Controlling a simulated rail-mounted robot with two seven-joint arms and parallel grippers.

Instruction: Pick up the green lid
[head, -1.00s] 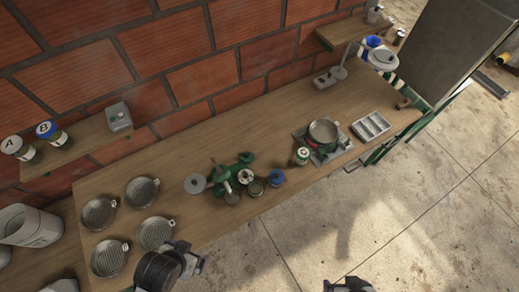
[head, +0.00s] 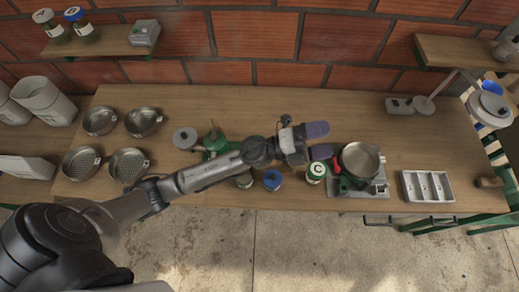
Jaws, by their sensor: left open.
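My left gripper (head: 320,141) is open and empty. Its two dark purplish fingers point right, over the middle of the workbench, just left of the metal pan. I cannot make out a clear green lid. A jar marked C (head: 316,173), with white and green on it, stands just below the fingers, apart from them in the picture. A dark greenish round jar or lid (head: 245,181) lies left of a blue-lidded jar (head: 273,180). The green machine (head: 215,142) is partly hidden by my left arm. My right gripper is out of view.
The metal pan (head: 360,160) sits on a small stove right of the fingers. A white compartment tray (head: 427,187) is farther right. Several metal sieves (head: 129,166) lie at left. A grey disc (head: 185,138) is beside the machine. The back middle of the workbench (head: 240,100) is clear.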

